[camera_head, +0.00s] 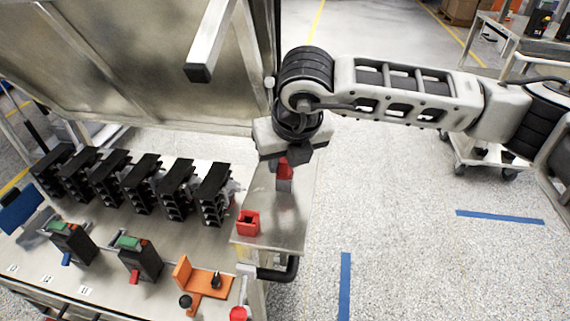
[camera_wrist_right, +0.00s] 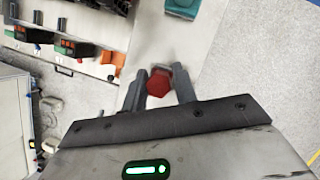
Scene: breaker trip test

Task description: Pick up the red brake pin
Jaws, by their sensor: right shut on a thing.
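The red brake pin (camera_head: 284,170) shows below my right gripper (camera_head: 284,160) in the head view, over the metal side plate at the right end of the bench. In the right wrist view the red pin (camera_wrist_right: 158,84) sits between the two dark fingers of the right gripper (camera_wrist_right: 160,86), which is shut on it. Its lower end is hard to make out, so I cannot tell whether it touches the plate. A red square holder (camera_head: 248,223) stands on the same plate, to the left of and nearer than the gripper. My left gripper is not in view.
Several black breakers (camera_head: 212,194) stand in a row on the bench. Nearer are two black units with green tops (camera_head: 140,257), an orange fixture (camera_head: 203,280) and a red button (camera_head: 239,314). A metal bar (camera_head: 212,42) overhangs at the top. Open floor lies right.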

